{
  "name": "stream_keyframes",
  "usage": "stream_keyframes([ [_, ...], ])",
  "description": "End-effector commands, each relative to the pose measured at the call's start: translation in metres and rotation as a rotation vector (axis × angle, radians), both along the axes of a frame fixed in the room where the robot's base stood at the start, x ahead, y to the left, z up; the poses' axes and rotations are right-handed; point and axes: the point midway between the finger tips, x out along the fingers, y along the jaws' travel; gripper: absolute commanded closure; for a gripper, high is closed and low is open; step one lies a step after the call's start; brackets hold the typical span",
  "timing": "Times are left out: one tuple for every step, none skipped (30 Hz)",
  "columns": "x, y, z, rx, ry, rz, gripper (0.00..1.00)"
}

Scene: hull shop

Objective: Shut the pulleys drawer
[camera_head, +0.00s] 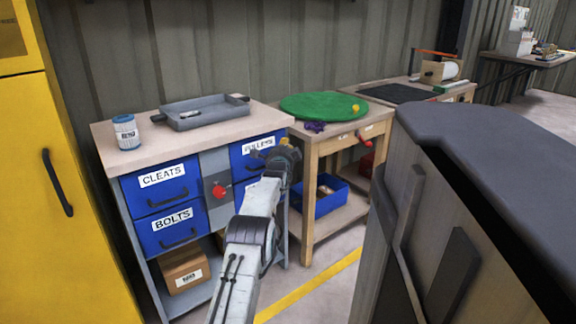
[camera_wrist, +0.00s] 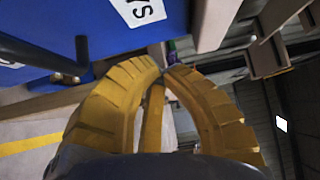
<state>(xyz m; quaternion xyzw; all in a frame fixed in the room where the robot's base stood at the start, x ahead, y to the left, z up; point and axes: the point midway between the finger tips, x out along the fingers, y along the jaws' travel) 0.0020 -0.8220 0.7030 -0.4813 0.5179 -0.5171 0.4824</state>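The pulleys drawer (camera_head: 240,158) is the blue upper right drawer of the cabinet, with a white PULLEYS label. Its front looks close to flush with the cabinet; I cannot tell whether a small gap stays. My gripper (camera_head: 287,155) is at the right end of this drawer's front and hides part of it. In the wrist view, the yellow fingers of my gripper (camera_wrist: 163,72) meet at the tips, with nothing seen between them. The drawer's blue front (camera_wrist: 100,18) with the end of its label lies just beyond them. Contact is unclear.
The CLEATS drawer (camera_head: 161,186) and BOLTS drawer (camera_head: 172,229) are on the left, with a red knob (camera_head: 218,191) between columns. A wooden bench (camera_head: 309,200) stands close on the right. A dark grey hull-like body (camera_head: 470,190) fills the right foreground.

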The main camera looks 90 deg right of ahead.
Motion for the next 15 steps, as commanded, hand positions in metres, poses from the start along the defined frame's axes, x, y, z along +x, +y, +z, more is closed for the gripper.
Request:
stream_keyframes([
  [0.001,0.001,0.0,0.0,0.0,0.001,1.0],
  [0.0,0.002,0.0,0.001,0.0,0.0,1.0],
  [0.0,0.003,0.0,0.001,0.0,0.0,1.0],
  [0.0,0.003,0.0,0.001,0.0,0.0,1.0],
  [0.0,0.004,0.0,0.002,0.0,0.0,1.0],
  [0.0,0.005,0.0,0.002,0.0,0.0,1.0],
  [0.0,0.006,0.0,0.002,0.0,-0.001,1.0],
  [0.0,0.007,0.0,0.002,0.0,-0.001,1.0],
  [0.0,0.008,0.0,0.002,0.0,-0.001,1.0],
  [0.0,0.01,-0.001,0.003,0.0,-0.001,1.0],
  [0.0,0.011,0.0,0.003,0.0,-0.001,1.0],
  [0.0,0.013,0.0,0.002,0.0,-0.001,1.0],
  [0.0,0.014,-0.001,0.004,0.0,-0.001,1.0],
  [0.0,0.016,0.0,0.003,0.0,-0.001,1.0],
  [0.001,0.018,0.0,0.003,0.0,-0.001,1.0],
])
